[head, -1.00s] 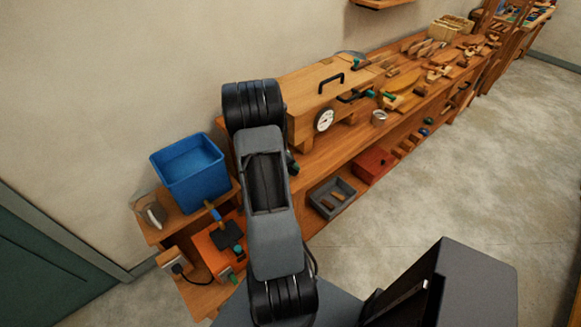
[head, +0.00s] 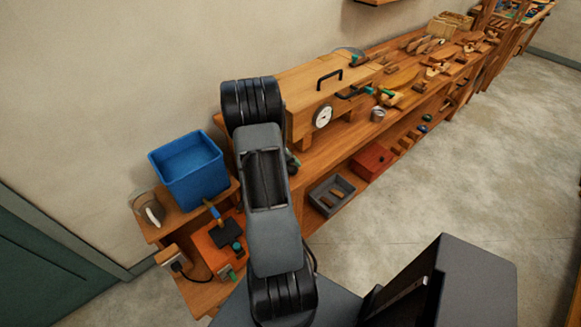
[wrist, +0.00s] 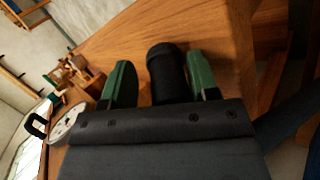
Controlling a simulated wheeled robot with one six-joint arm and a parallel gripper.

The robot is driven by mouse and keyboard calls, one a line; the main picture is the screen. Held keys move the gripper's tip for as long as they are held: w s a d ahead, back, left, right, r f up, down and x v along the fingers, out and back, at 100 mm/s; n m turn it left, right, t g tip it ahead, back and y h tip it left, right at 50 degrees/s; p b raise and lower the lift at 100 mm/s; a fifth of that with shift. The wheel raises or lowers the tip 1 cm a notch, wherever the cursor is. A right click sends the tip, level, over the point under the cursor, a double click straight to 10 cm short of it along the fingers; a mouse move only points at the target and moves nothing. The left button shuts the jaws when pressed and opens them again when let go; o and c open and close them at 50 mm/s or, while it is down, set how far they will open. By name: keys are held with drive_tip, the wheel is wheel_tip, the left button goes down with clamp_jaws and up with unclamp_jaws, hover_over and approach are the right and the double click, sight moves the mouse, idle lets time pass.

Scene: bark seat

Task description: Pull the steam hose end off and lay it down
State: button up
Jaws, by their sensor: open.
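In the wrist view, my gripper (wrist: 161,80) has two green fingers, spread apart. A black cylindrical end, seemingly the steam hose end (wrist: 167,68), stands between them, with a visible gap on its left and a narrower one on its right. The wooden steam box (head: 300,105), with a black handle and a round white gauge (head: 322,116), stands on the bench in the head view. The gauge also shows in the wrist view (wrist: 64,126). In the head view my arm hides most of the gripper and the hose end; where the hose attaches cannot be seen.
A blue tank (head: 190,172) stands left of my arm, above an orange unit (head: 212,245) on a low shelf. A grey tray (head: 332,196) and a red box (head: 372,161) sit on the lower shelf. Clamps and wooden parts crowd the bench beyond the steam box. The floor at right is clear.

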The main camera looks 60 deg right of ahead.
drive_tip(key=shift+a+f, duration=0.2)
drive_tip(key=shift+f, duration=0.05)
drive_tip(key=b+v, duration=0.1)
drive_tip(key=v, duration=1.3)
drive_tip(key=shift+d+r+b, duration=0.2)
drive_tip(key=shift+d+b, duration=0.05)
drive_tip(key=shift+b, duration=0.1)
drive_tip(key=shift+s, duration=0.15)
drive_tip(key=s+a+r+n+t+y, duration=0.1)
drive_tip(key=a+r+n+t+y, duration=0.2)
drive_tip(key=a, duration=1.3)
drive_tip(key=s+a+r+n+t+y, duration=0.1)
drive_tip(key=a+r+n+t, duration=0.4)
drive_tip(key=a, duration=1.1)
wheel_tip(320, 180, up, 2)
drive_tip(key=shift+s+r+t+y, duration=0.2)
drive_tip(key=shift+s+t+y, duration=0.15)
drive_tip(key=shift+t+y, duration=0.5)
